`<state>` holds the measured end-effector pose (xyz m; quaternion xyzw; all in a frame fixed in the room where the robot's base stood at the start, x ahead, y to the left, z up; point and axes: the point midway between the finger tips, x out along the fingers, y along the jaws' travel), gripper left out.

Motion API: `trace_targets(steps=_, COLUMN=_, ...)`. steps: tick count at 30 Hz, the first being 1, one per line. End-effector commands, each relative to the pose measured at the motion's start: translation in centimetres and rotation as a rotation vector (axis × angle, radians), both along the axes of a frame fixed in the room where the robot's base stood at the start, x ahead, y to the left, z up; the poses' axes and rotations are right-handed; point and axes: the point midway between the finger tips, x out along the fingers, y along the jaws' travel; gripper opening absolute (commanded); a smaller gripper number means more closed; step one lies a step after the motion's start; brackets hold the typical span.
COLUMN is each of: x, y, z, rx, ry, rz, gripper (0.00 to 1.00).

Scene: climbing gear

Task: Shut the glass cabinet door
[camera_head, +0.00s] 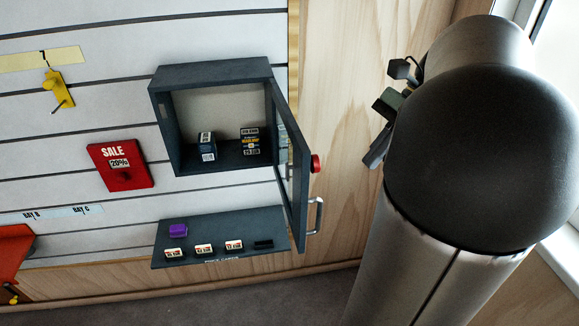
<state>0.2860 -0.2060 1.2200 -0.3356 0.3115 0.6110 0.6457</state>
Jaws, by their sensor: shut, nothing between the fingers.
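The dark grey cabinet (211,75) is fixed to the slatted wall, its front uncovered. Its glass door (303,165) stands wide open, swung out from the cabinet's right side and seen nearly edge-on. A red round knob (315,163) and a silver bar handle (316,217) are on the door's outer face. My gripper (374,158) is to the right of the door, apart from the handle and knob. It is shut and empty, and partly hidden behind my large arm link.
Two small boxes (207,147) (250,141) stand inside the cabinet. A shelf (215,257) below carries a purple item (178,230) and several price tags. A red sale sign (122,165) and a yellow hook (55,82) are at left. Bare wood panelling (340,100) lies behind the door and gripper.

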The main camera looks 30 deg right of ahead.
Motion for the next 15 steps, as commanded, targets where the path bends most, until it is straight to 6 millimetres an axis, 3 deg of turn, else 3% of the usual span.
trace_targets(steps=3, x=-0.8, y=-1.4, z=-0.5, rx=0.133, ry=0.024, rz=-0.174, gripper=0.0)
trace_targets(steps=6, x=-0.9, y=-1.5, z=-0.6, rx=0.173, ry=0.03, rz=-0.222, gripper=0.0)
trace_targets(steps=15, x=-0.1, y=1.8, z=-3.8, rx=0.177, ry=0.032, rz=-0.22, gripper=0.0)
